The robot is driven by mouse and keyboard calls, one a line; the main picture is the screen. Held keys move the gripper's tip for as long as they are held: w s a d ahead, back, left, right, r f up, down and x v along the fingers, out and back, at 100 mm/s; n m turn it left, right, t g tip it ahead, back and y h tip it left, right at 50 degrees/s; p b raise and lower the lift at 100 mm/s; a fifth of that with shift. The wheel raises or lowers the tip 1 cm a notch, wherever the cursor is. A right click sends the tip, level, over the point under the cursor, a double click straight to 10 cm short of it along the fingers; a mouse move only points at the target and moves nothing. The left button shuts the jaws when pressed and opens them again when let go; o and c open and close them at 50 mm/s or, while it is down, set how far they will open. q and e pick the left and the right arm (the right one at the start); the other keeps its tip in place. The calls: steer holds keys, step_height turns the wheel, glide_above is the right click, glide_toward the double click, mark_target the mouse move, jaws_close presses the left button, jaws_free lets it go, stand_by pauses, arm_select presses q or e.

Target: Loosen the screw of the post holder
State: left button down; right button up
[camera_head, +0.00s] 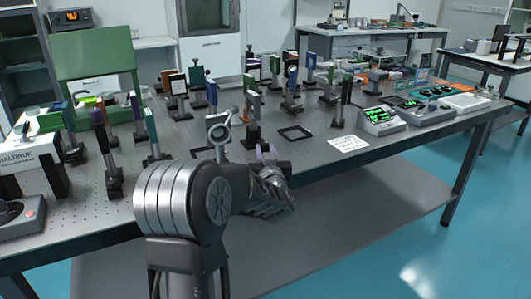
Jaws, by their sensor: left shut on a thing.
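My left arm comes up from the bottom of the head view, and my left gripper (270,180) is at the front edge of the optical table (350,174). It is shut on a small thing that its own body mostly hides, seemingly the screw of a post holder. A dark post holder with a purple piece (266,150) stands right behind the gripper. A grey round mount with a lever (219,130) stands just left of it. The screw itself cannot be made out. My right gripper is not in view.
Many posts with optics stand close behind and left of my gripper. A flat black frame (296,133) and a white paper (348,144) lie to the right. Display boxes (381,121) stand further right. The front strip of the table right of my gripper is mostly clear.

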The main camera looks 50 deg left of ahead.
arm_select(q)
steer(key=c, duration=1.2)
jaws_free()
steer(key=shift+p+v, duration=0.4)
steer(key=shift+v, duration=3.5)
